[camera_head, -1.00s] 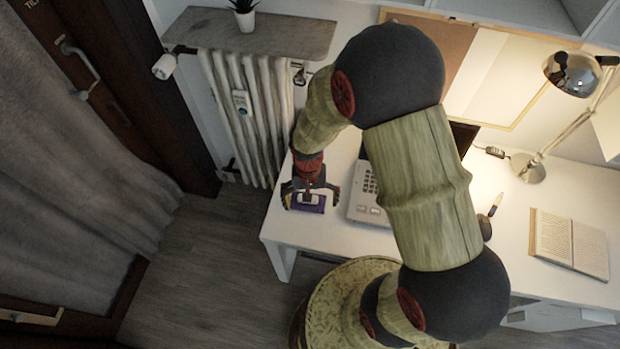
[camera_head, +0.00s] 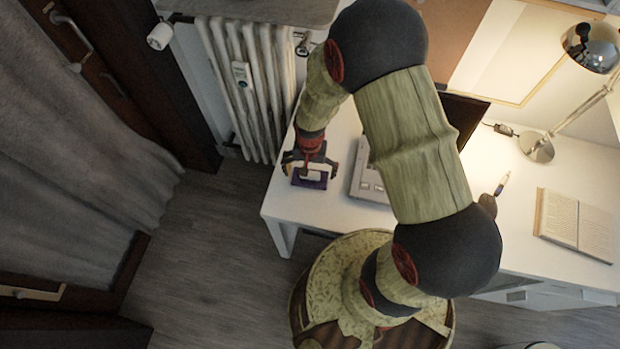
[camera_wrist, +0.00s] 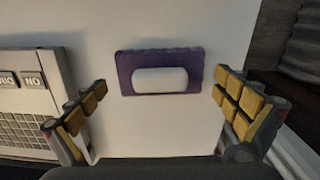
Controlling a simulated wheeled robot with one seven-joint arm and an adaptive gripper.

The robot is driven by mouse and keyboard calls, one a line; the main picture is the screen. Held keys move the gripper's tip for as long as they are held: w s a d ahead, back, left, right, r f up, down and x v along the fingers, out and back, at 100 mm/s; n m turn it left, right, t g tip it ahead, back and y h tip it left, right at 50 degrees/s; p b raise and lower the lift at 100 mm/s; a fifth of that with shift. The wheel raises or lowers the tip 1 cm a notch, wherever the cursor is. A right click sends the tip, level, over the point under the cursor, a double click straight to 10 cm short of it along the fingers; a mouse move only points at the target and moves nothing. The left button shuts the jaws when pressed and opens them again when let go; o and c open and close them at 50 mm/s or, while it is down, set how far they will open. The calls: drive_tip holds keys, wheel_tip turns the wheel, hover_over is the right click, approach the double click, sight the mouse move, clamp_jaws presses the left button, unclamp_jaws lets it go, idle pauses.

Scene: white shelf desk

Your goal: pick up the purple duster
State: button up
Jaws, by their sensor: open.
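The purple duster (camera_wrist: 126,80) lies flat on the white desk (camera_wrist: 158,132). It is a purple rectangle with a white rounded handle or pad on top. In the head view the duster (camera_head: 302,182) is near the desk's left end, partly covered by my gripper (camera_head: 308,165). In the wrist view my gripper (camera_wrist: 158,102) is open, with one yellow-padded finger to each side of the duster and clear gaps to both of its ends. The fingers do not touch it.
A radiator (camera_head: 255,90) is beyond the desk's left end.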

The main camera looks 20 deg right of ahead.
drive_tip(key=shift+f, duration=0.9)
drive_tip(key=shift+r, duration=0.1)
drive_tip(key=shift+c, duration=0.5)
drive_tip(key=shift+s, duration=0.15)
drive_tip(key=c, duration=1)
drive_tip(key=shift+o, duration=0.2)
